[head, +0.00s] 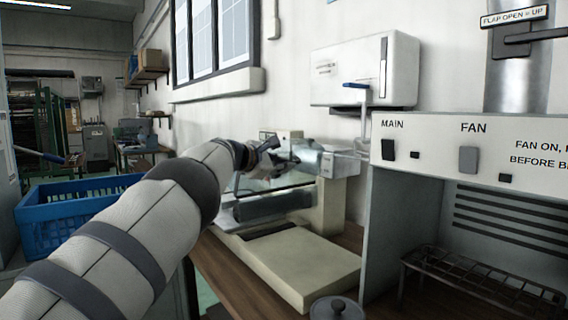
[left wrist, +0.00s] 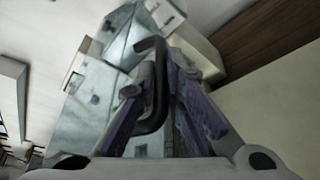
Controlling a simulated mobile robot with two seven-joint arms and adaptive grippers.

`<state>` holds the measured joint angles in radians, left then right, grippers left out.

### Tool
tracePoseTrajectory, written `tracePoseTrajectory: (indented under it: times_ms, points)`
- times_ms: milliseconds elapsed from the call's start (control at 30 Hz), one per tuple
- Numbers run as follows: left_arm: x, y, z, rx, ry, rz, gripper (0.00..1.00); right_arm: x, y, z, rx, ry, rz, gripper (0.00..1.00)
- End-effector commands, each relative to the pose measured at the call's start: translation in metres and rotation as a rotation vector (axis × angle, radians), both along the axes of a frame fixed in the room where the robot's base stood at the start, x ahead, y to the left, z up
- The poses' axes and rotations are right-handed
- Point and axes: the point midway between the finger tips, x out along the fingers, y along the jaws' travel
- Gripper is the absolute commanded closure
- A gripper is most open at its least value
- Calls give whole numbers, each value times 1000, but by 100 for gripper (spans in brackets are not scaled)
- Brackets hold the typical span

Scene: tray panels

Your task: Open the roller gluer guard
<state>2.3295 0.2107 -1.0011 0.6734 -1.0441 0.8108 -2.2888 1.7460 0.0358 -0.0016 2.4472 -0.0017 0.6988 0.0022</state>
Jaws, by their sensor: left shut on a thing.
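The roller gluer (head: 300,265) is a cream machine on the wooden bench in the middle of the head view. Its guard (head: 307,157) is a greyish cover at the top, partly behind my gripper. How far the guard stands open, I cannot tell. My left gripper (head: 272,150) is at the guard's near left side. In the left wrist view, my left gripper's purple-grey fingers (left wrist: 160,84) are closed around a dark bent handle (left wrist: 154,90), with the pale, see-through guard (left wrist: 85,110) behind it. My right gripper is in neither view.
A grey cabinet (head: 425,150) with MAIN and FAN switches and a wire rack (head: 480,275) stands close on the right. A white wall box (head: 365,70) hangs above. A dark round lid (head: 336,308) is at the front. A blue crate (head: 70,205) is at left.

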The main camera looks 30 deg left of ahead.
Motion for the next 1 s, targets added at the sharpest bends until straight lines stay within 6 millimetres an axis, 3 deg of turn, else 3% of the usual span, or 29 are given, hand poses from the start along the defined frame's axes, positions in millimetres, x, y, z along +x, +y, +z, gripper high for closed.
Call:
tracePoseTrajectory:
  times_ms: [533, 567, 600, 1000]
  points:
    - [0, 0, -3, -2, 2, -1, 100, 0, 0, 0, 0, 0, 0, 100]
    - [0, 0, -3, -2, 2, -1, 86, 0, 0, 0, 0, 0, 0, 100]
    - [0, 0, -3, -2, 2, -1, 82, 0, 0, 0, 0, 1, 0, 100]
    - [-5, 2, 0, -4, 3, 1, 82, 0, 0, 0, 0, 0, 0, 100]
